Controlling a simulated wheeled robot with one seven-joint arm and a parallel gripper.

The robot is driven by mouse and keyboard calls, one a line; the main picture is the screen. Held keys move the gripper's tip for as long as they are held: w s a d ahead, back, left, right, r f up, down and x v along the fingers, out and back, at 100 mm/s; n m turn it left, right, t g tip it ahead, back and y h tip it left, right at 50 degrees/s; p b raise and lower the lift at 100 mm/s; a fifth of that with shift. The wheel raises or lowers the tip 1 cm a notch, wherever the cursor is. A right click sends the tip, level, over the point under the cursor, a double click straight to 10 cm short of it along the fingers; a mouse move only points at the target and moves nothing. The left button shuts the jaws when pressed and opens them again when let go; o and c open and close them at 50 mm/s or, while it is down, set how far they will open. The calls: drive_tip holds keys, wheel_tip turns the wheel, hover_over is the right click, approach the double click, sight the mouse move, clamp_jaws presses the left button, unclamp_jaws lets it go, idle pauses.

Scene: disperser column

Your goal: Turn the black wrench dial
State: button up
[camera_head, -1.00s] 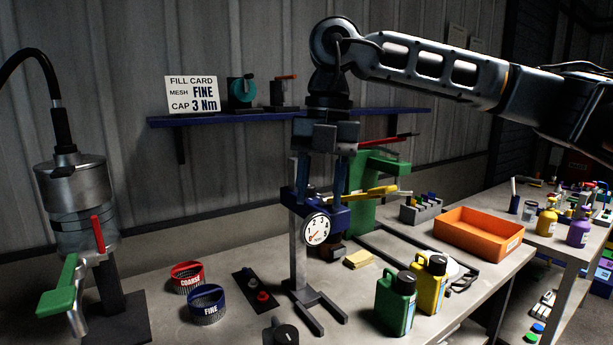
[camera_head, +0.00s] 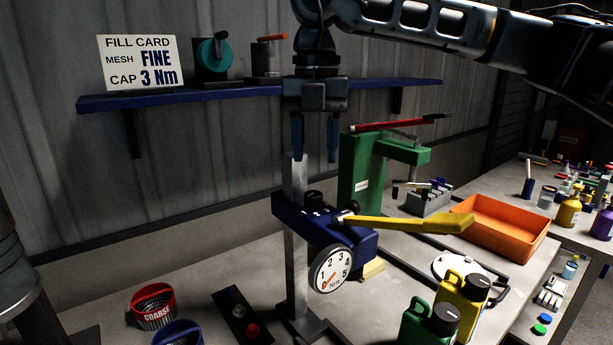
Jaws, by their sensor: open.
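A blue wrench head (camera_head: 290,212) is mounted on an upright grey post, with a yellow handle (camera_head: 410,223) reaching to the right. A black dial knob (camera_head: 314,197) sits on top of the blue head, and a second small black knob (camera_head: 353,207) is beside the handle's root. A round white gauge (camera_head: 331,269) marked Nm is on the front, its red pointer near the low end. My gripper (camera_head: 315,158) points down above the top knob, its two blue fingers apart with nothing between them. The fingertips appear clear of the knob.
A green press (camera_head: 360,172) with a red lever stands close behind the wrench. An orange tray (camera_head: 497,233), a green bottle (camera_head: 428,322) and a yellow bottle (camera_head: 461,297) are to the right. A blue shelf (camera_head: 225,93) with a fill card (camera_head: 139,62) is behind.

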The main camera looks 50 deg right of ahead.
sight(313, 193)
drive_tip(key=shift+w+d+f, duration=0.1)
drive_tip(key=shift+w+d, duration=0.15)
drive_tip(key=shift+w, duration=0.1)
drive_tip(key=shift+f+p, duration=0.8)
drive_tip(key=shift+f, duration=3)
drive_tip(key=c, duration=0.8)
